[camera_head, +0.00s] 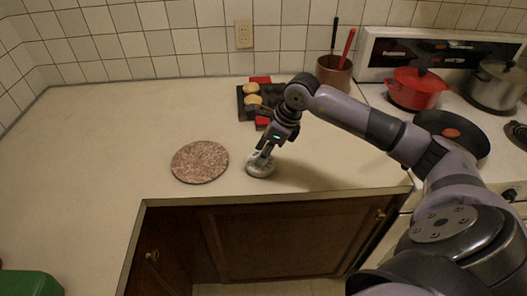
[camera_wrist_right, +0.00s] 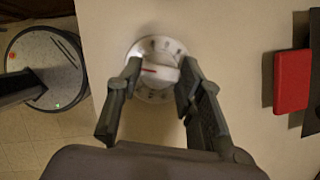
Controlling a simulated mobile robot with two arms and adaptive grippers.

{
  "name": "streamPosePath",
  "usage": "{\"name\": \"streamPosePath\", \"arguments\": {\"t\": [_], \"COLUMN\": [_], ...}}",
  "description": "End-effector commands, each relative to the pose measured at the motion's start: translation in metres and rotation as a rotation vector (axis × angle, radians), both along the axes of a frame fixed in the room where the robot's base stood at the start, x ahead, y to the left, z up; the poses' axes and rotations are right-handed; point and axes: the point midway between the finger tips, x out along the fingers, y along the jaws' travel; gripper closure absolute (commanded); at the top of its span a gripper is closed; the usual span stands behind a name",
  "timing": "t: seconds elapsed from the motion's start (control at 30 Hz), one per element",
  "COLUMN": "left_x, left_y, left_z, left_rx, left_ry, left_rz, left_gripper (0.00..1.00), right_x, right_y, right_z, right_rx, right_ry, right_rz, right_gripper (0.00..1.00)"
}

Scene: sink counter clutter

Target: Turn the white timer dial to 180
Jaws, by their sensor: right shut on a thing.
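The white timer (camera_head: 260,166) sits on the counter near its front edge, just right of a round speckled board. In the right wrist view the timer dial (camera_wrist_right: 158,66) shows a raised white grip bar with a red mark pointing left, and dark marks on the ring around it. My right gripper (camera_head: 265,152) reaches down onto the timer from above. In the wrist view its two fingers (camera_wrist_right: 156,80) stand on either side of the dial's grip bar and are shut on it. The numbers on the ring are too small to read. My left gripper is not in view.
The round speckled board (camera_head: 200,162) lies left of the timer. A black tray (camera_head: 243,106) with round yellowish items and red parts is behind. A utensil crock (camera_head: 333,75), red pot (camera_head: 417,90) and dark pan (camera_head: 470,135) stand right.

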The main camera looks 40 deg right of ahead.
Motion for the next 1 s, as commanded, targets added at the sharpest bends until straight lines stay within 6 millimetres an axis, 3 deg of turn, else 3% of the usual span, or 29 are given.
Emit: {"name": "streamPosePath", "arguments": {"t": [0.7, 0.73, 1.0], "left_x": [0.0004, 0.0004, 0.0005], "left_y": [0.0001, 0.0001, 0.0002], "left_z": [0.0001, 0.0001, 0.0], "left_rx": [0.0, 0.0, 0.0], "left_ry": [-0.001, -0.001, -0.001], "left_rz": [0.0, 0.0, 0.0], "left_gripper": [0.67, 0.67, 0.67], "right_x": [0.0002, 0.0002, 0.0002], "right_y": [0.0, 0.0, -0.0001], "right_z": [0.0004, 0.0004, 0.0004], "right_rx": [0.001, 0.001, 0.001], "right_ry": [-0.001, -0.001, -0.001], "right_rz": [0.0, 0.0, 0.0], "right_gripper": [0.93, 0.65, 0.47]}}
